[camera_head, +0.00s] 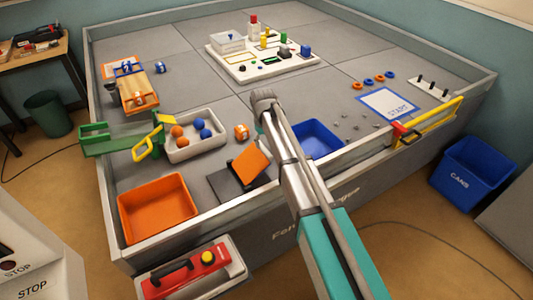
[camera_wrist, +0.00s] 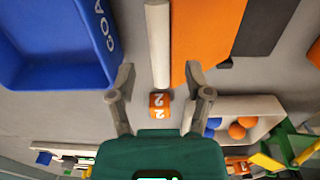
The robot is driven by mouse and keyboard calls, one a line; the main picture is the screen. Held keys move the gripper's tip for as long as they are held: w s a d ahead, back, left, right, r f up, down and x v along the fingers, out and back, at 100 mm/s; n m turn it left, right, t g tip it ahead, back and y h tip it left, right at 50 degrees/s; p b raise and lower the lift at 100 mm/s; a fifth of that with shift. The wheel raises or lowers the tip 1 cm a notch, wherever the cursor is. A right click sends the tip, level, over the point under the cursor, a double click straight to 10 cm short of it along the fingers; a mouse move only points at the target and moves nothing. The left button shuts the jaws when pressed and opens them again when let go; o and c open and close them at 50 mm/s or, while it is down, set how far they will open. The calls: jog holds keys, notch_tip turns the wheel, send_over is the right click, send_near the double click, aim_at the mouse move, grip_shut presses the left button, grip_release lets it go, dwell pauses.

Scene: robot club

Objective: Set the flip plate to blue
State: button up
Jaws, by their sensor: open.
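The flip plate (camera_head: 249,163) stands tilted in the head view, its orange face showing, above a dark base (camera_head: 226,183). No blue face of it is visible. In the wrist view the orange plate (camera_wrist: 207,38) lies beyond my fingers, with a pale bar (camera_wrist: 157,45) along its left side and the dark base (camera_wrist: 263,27) to its right. My gripper (camera_wrist: 160,76) is open and empty, its fingertips near the bar and the plate's near edge; contact cannot be told. In the head view my arm hides most of the gripper.
A blue tray (camera_head: 316,139) lies right of my arm, and an orange tray (camera_head: 157,207) left of the plate. A numbered orange cube (camera_head: 241,132) and a grey tray with balls (camera_head: 196,144) lie behind the plate. The table wall (camera_head: 215,213) runs in front.

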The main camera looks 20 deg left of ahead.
aim_at(266, 149)
jog(key=shift+f+b, duration=1.6)
jog(key=shift+f, duration=0.3)
jog(key=shift+c, duration=0.3)
grip_shut()
jog(key=shift+d+r, duration=0.1)
jog(key=shift+d, duration=0.3)
jog(key=shift+a, duration=0.1)
